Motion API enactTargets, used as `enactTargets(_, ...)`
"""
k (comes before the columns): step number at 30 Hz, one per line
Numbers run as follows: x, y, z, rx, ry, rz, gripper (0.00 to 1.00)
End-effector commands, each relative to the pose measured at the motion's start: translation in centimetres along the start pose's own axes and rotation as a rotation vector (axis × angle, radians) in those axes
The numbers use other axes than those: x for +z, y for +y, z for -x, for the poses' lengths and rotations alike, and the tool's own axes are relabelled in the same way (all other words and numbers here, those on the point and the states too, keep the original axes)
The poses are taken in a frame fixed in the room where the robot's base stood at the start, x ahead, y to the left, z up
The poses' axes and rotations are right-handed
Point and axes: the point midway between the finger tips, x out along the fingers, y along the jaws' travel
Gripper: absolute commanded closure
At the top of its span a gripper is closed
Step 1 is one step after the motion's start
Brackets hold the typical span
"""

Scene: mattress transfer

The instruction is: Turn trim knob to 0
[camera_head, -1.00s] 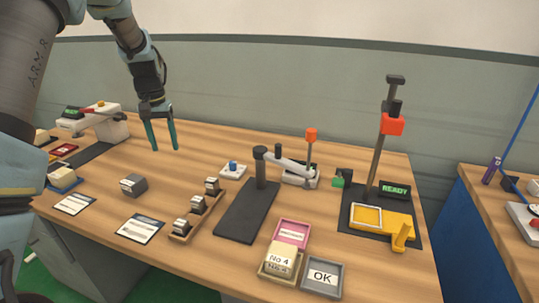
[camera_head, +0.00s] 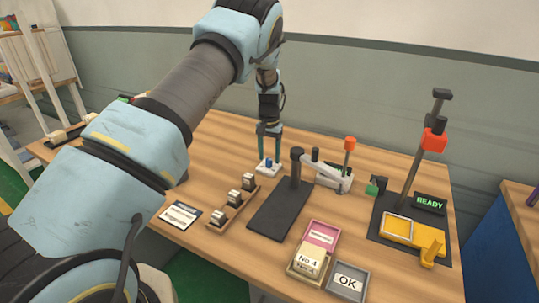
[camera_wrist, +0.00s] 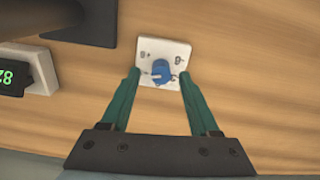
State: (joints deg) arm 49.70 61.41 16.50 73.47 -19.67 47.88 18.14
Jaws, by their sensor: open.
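The trim knob (camera_wrist: 161,71) is blue with a pale pointer line, set on a small white plate (camera_wrist: 176,52) with dark marks too blurred to read. In the head view the knob (camera_head: 268,163) sits on its plate on the table, left of the black-based lever device. My gripper (camera_head: 269,150) points down over it with its green fingers apart. In the wrist view my gripper (camera_wrist: 160,76) is open, with one fingertip on each side of the knob. I cannot tell whether the fingers touch it.
A rack (camera_head: 232,208) with several stamps lies in front. A green display (camera_wrist: 14,78) shows at the left of the wrist view.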

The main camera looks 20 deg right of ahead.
Motion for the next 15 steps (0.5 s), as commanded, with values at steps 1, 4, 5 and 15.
enactTargets(1, 0.1, 0.0, -0.4, 0.0, -0.002, 0.0, 0.38)
enactTargets(4, 0.0, 0.0, -1.1, -0.001, -0.001, 0.0, 0.38)
enactTargets(5, 0.0, 0.0, -1.2, -0.001, -0.001, 0.0, 0.38)
enactTargets(15, 0.0, 0.0, -1.5, 0.0, 0.001, 0.0, 0.43)
